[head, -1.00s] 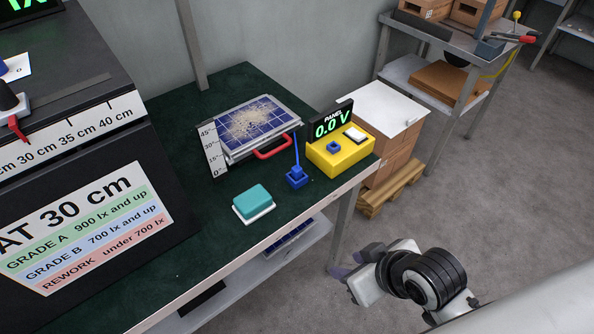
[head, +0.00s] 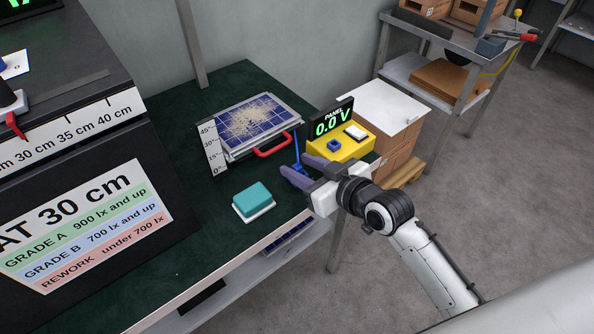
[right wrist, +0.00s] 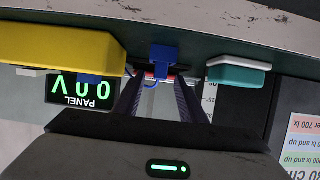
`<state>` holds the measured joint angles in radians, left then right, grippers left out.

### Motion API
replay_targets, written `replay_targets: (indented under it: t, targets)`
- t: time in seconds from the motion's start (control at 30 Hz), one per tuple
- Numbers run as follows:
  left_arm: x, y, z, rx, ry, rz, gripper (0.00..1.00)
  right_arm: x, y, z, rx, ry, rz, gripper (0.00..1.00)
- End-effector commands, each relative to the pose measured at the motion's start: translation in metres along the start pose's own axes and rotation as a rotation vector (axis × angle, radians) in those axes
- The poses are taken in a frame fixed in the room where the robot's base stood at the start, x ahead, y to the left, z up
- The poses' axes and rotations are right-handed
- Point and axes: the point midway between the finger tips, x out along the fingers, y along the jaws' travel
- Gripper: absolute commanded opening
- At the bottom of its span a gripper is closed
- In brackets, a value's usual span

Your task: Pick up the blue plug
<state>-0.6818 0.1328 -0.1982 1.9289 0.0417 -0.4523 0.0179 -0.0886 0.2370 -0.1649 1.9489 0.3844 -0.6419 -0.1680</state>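The blue plug (head: 300,169) stands on the green bench top with its thin blue cable rising. In the head view my right gripper (head: 295,165) reaches in from the right, its fingers by the plug and partly hiding it. In the right wrist view, which is upside down, the plug (right wrist: 163,54) shows ahead between the two parted fingers (right wrist: 157,82), with a gap on each side. The right gripper is open and holds nothing. My left gripper is out of view.
The yellow panel box (head: 349,150), with a 0.0 V display and a blue socket, stands close beyond the gripper. A teal-topped block (head: 253,198) is at left. A tilted solar panel (head: 250,122) with a red handle is behind. The bench's front edge (head: 270,240) is near.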

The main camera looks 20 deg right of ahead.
Motion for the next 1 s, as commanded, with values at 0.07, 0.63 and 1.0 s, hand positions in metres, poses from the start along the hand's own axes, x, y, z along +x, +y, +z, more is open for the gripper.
replay_targets:
  t: [0.07,0.63,1.0]
  targets:
    - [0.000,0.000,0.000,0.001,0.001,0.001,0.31,0.006,-0.001,0.000,0.000,0.000,-0.001,0.38]
    - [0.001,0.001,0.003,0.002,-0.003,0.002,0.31,0.058,0.001,0.004,0.000,-0.001,0.000,0.38]
    - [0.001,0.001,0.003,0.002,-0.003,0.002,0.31,0.057,0.001,0.004,0.000,-0.002,0.000,0.00]
